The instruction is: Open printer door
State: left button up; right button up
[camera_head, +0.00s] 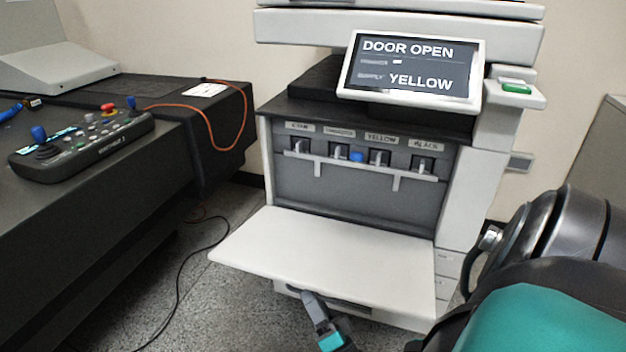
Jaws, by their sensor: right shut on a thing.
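The printer (489,190) stands at the centre. Its white front door (330,255) is folded down and lies roughly level, leaving the inside bay open. The screen (408,74) reads "DOOR OPEN" and "YELLOW". My right gripper (309,298) is at the front edge of the door and is shut on it; the fingertips are partly hidden by the edge. My left gripper is out of view.
Inside the bay is a row of labelled toner slots (358,158) with grey levers and one blue part. A dark bench (90,215) with a control pendant (85,148) stands at left. A black cable (180,275) lies on the floor.

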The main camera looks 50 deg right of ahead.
jog(key=shift+d+r, duration=0.15)
jog(key=shift+d, duration=0.15)
